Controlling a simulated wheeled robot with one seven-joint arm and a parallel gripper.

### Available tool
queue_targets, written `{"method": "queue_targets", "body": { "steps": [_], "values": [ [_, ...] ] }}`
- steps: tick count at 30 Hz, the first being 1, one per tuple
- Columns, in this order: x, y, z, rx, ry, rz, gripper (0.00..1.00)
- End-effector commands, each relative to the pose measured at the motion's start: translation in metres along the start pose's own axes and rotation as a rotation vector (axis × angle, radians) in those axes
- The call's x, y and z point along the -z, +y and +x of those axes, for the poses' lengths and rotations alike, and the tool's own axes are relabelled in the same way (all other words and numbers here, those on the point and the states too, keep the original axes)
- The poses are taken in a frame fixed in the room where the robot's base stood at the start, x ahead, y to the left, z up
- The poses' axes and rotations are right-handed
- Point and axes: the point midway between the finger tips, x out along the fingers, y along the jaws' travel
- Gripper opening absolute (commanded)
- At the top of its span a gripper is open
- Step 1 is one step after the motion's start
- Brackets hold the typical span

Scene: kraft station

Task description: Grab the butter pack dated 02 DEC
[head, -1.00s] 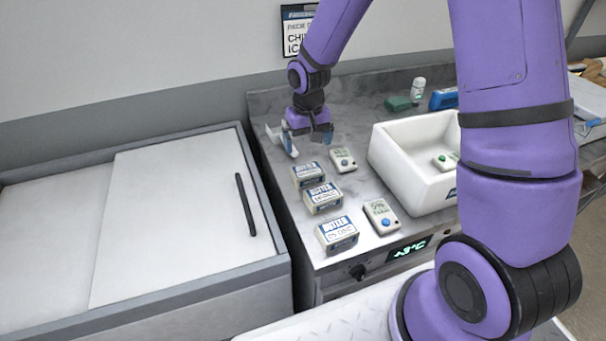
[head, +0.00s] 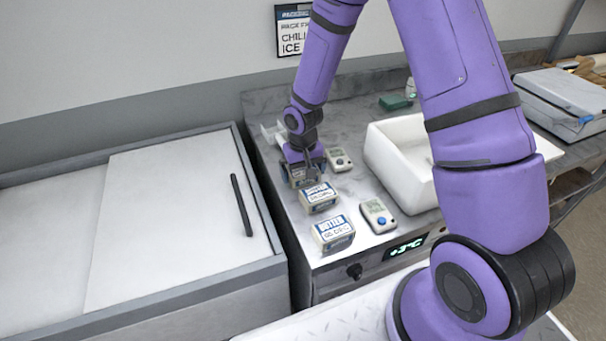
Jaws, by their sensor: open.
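Three butter packs with blue and white labels stand in a row on the grey metal counter: a near pack (head: 334,235), a middle pack (head: 320,197) and a far pack (head: 295,178). Each label carries a date line, but the print is too small and blurred to tell surely which reads 02 DEC. My gripper (head: 305,172) is open and low, pointing down at the far pack and covering most of it. I cannot tell whether the fingers touch the pack or how far they straddle it.
Two white handheld gauges, one near (head: 378,216) and one far (head: 339,160), lie right of the packs. A white bin (head: 388,165) stands farther right. A chest with a sliding lid (head: 170,220) adjoins the counter on the left. A green object (head: 394,103) lies at the back.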

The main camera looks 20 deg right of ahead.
Motion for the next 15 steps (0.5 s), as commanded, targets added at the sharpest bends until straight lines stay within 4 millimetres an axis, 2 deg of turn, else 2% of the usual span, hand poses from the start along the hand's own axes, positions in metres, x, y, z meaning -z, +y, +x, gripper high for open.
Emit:
{"method": "queue_targets", "body": {
  "steps": [5,9,10,15],
  "values": [
    [0.0002,0.0001,-0.0003,0.0,0.0,0.0,0.98],
    [0.0002,0.0001,-0.0004,0.0,0.0,0.0,0.66],
    [0.0002,0.0001,-0.0004,0.0,0.0,0.0,0.62],
    [0.0003,0.0001,-0.0006,0.0,0.001,0.0,0.62]
  ]
}}
